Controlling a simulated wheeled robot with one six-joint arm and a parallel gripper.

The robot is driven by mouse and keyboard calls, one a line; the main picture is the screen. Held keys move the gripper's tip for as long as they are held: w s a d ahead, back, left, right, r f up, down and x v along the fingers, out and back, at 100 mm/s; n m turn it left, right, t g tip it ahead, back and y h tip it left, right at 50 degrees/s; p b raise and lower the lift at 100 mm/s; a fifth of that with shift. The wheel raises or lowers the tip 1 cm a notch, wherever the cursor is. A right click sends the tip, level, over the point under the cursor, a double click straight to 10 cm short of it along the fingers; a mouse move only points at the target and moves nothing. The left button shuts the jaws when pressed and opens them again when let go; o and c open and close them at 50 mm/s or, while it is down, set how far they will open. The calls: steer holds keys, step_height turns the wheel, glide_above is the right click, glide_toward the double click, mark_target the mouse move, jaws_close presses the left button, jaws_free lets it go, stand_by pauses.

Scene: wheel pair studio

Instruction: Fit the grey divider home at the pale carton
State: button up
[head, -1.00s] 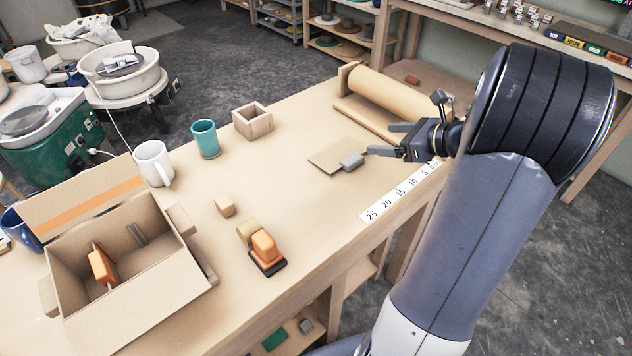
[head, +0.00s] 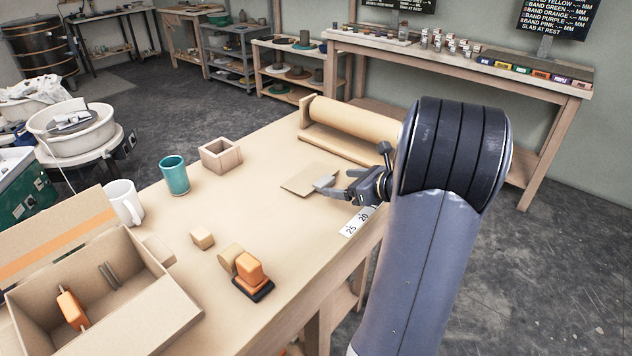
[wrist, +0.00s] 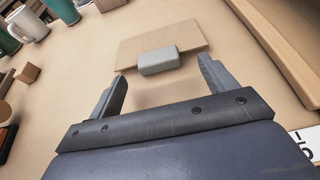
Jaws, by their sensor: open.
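The divider (head: 298,180) is a flat tan panel lying on the bench with a grey block grip (head: 325,182) at its near edge. In the wrist view the panel (wrist: 190,36) lies ahead, with the grey grip (wrist: 159,61) just beyond and between my fingertips. My gripper (head: 341,182) is open and empty, with one finger on each side of the grip's line. The pale carton (head: 150,308) stands open at the lower left, its flap up with an orange stripe. Inside are an orange-gripped piece (head: 72,310) and dark grey strips (head: 110,275) on a wall.
A slab roller (head: 350,118) lies behind the divider, and a ruler strip (head: 356,222) runs along the front edge. A teal cup (head: 174,175), white mug (head: 124,203), wooden box (head: 221,157), small block (head: 202,239) and orange-topped tool (head: 251,272) stand between divider and carton.

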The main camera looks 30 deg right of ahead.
mark_target(329, 183)
steer(key=x, duration=0.4)
steer(key=shift+s+a+f, duration=0.15)
steer(key=shift+f, duration=0.05)
steer(key=shift+c, duration=0.6)
steer(key=c, duration=0.9)
steer(key=shift+r, duration=0.1)
steer(key=shift+c, duration=0.2)
step_height(329, 183, up, 10)
steer(key=p, duration=0.1)
steer(key=shift+p, duration=0.35)
